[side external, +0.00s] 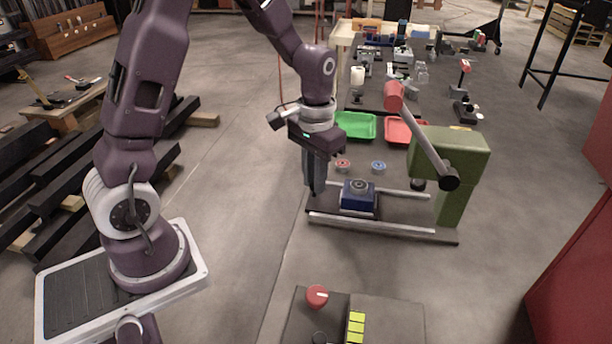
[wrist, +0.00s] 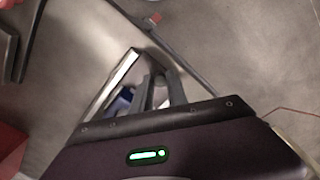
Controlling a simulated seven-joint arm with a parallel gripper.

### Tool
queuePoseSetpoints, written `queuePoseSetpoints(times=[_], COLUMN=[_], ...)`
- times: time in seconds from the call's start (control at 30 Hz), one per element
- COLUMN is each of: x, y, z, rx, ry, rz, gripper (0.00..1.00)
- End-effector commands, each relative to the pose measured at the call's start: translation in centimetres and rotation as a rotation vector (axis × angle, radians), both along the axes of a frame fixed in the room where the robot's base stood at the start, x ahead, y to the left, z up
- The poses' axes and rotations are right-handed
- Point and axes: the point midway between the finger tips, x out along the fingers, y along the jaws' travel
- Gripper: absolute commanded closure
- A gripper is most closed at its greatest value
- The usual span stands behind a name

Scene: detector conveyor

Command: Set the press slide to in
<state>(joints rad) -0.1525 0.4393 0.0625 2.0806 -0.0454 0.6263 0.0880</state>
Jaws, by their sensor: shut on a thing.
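The press slide (side external: 358,197) is a blue block with a grey round piece on top, sitting between two metal rails. Its blue also shows beside the fingers in the wrist view (wrist: 122,101). The green press (side external: 450,155) stands at the right end of the rails, with a red-ended lever arm over it. My gripper (side external: 315,190) points down at the left end of the rails, just left of the block. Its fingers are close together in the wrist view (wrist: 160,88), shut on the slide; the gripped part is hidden.
A red disc (side external: 342,165) and a blue disc (side external: 378,167) lie behind the rails. A green tray (side external: 356,125) and a red tray (side external: 399,131) stand farther back. A panel with a red knob (side external: 317,296) is in front.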

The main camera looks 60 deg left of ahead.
Motion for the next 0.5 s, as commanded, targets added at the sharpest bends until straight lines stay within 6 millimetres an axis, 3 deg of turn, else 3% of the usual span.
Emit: queuePoseSetpoints(times=[0.23, 0.5], x=[4.1, 5.1], y=[-4.0, -5.1], z=[0.1, 0.1], rx=[0.000, 0.000], ry=[-0.008, -0.007], rz=[-0.004, 0.000], gripper=[1.00, 1.00])
